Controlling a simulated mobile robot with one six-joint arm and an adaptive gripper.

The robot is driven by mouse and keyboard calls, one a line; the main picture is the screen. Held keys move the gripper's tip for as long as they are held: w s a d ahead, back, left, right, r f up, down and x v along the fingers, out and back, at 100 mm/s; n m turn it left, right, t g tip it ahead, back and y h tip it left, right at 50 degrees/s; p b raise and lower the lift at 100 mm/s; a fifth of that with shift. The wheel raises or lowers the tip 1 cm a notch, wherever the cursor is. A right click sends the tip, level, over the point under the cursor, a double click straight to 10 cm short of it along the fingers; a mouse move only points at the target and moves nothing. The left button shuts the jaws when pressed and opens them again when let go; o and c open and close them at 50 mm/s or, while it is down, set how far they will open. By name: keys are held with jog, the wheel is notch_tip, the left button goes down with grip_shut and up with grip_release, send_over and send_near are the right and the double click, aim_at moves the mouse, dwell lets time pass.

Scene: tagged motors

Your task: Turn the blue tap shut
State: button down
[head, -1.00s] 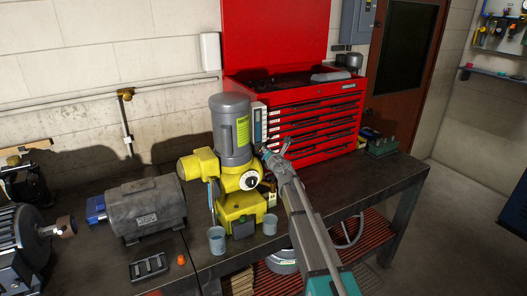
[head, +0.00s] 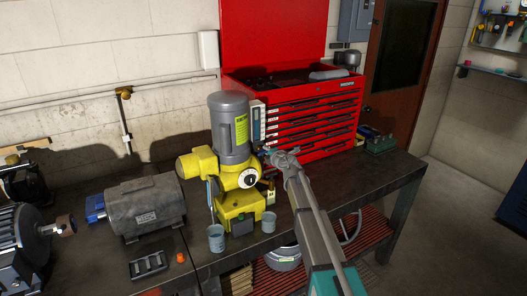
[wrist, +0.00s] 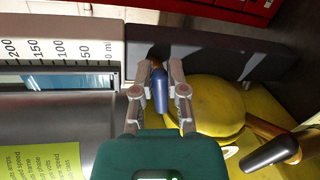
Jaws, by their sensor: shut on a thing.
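The blue tap handle (wrist: 160,91) shows in the wrist view, pointing down the picture from a brass fitting just beyond the gauge's 0 mark. My gripper (wrist: 161,72) has a finger on each side of the handle and is shut on it. In the head view my gripper (head: 268,153) is at the right side of the yellow and grey motor unit (head: 233,128), by the foot of the gauge (head: 258,122). The tap is too small and covered to make out there.
A second tap with a black handle (wrist: 271,153) sticks out at the lower right in the wrist view. The red tool chest (head: 312,115) stands close behind. Two grey cups (head: 216,238) and a grey motor (head: 146,207) are on the bench. The bench's right end is mostly clear.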

jog(key=shift+s+d+f+m+y, duration=0.1)
jog(key=shift+f+m+y, duration=0.1)
jog(key=shift+m, duration=0.35)
jog(key=shift+f+m+y, duration=0.1)
jog(key=shift+m+y, duration=0.1)
jog(key=shift+m, duration=0.35)
jog(key=c, duration=0.7)
grip_release()
jog(key=shift+o, duration=0.2)
